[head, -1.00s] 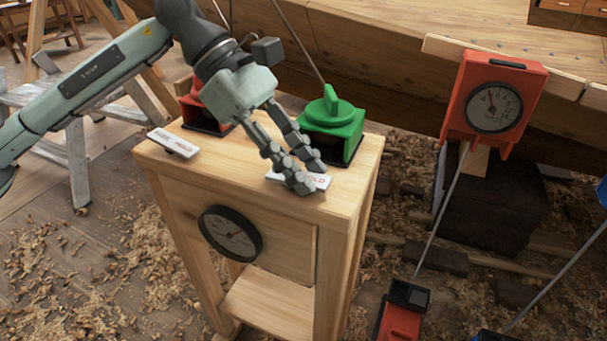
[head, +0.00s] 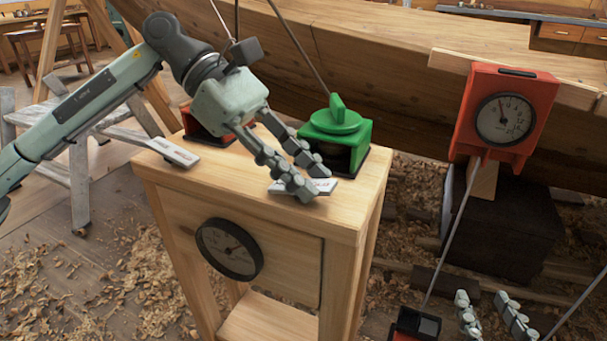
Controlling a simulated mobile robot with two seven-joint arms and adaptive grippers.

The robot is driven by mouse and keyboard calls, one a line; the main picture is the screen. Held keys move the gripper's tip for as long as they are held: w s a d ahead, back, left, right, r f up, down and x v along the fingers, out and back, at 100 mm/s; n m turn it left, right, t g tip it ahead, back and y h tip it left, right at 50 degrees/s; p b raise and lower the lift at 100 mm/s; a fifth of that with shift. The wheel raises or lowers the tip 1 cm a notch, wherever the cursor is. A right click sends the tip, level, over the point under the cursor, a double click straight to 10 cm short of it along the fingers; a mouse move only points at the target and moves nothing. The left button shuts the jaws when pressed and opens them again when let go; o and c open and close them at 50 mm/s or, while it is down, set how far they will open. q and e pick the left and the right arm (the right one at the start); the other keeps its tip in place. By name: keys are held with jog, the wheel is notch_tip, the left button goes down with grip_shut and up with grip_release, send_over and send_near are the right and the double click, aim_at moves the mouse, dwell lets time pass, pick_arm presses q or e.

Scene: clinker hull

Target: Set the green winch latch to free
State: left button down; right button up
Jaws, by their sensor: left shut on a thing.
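The green winch (head: 337,138) stands at the back right of a wooden stand's top. Its white latch plate (head: 328,186) lies in front of it, partly covered by my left gripper's fingers; red lettering shows on its right part, too small to read surely. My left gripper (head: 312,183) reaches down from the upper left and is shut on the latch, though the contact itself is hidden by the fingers. My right gripper (head: 482,298) shows at the bottom right, fingers apart and empty, away from the stand.
A red winch (head: 200,126) sits at the stand's back left, with another white latch plate (head: 173,152) in front. The wooden stand (head: 220,190) carries a round dial (head: 229,249). A red gauge box (head: 505,115) hangs at the right by the hull (head: 400,60). Taut lines cross the right side.

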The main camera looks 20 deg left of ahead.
dwell(0.4)
pick_arm(q)
jog(key=c, duration=1.2)
grip_release()
jog(key=shift+a, duration=0.1)
jog(key=v, duration=1.2)
jog(key=shift+s, duration=0.1)
